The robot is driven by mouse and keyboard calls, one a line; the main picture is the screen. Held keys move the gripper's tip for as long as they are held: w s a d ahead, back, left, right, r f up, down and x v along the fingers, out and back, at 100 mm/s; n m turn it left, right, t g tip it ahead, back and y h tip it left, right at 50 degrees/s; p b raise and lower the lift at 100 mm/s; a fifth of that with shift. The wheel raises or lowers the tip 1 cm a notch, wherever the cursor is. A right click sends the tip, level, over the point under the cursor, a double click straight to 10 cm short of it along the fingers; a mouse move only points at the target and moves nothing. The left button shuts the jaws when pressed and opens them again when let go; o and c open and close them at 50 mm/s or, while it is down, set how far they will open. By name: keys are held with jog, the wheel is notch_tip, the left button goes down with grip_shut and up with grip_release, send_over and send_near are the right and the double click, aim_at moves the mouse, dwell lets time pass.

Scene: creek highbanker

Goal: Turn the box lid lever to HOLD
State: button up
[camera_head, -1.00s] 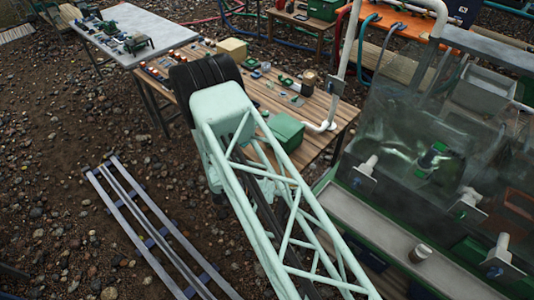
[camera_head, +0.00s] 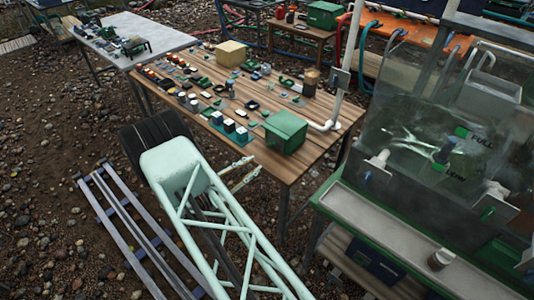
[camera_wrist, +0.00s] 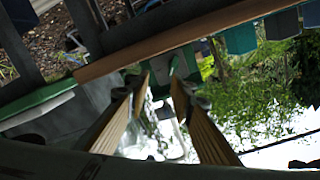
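No lever marked HOLD can be made out in either view. A green lidded box (camera_head: 285,131) stands on the wooden table. My gripper (camera_head: 254,169) is in front of the table's near edge, left of the clear-sided box. In the wrist view its two tan fingers (camera_wrist: 159,82) are apart with nothing between them.
The wooden table (camera_head: 290,165) bears many small parts, a tan block (camera_head: 230,53) and a brown cylinder (camera_head: 311,82). A white pipe (camera_head: 345,70) rises at its right end. A green-edged tray (camera_head: 375,215) runs below the clear-sided box. Metal rails (camera_head: 140,225) lie on gravel at left.

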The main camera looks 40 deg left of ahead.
aim_at(270, 145)
jog(key=shift+s+a+m+t+y+b, duration=0.2)
jog(key=shift+s+a+m, duration=0.1)
jog(key=shift+a, duration=0.4)
jog(key=shift+s+a+m+t+y+b, duration=0.1)
jog(key=shift+s+a+m+y+b, duration=0.15)
jog(key=shift+a, duration=0.4)
jog(key=shift+w+d+b, duration=0.2)
jog(key=shift+w+b, duration=0.05)
jog(key=shift+w, duration=3.2)
jog(key=shift+w+d+b, duration=0.2)
jog(key=shift+w+b, duration=0.05)
jog(key=shift+w, duration=3.15)
grip_shut()
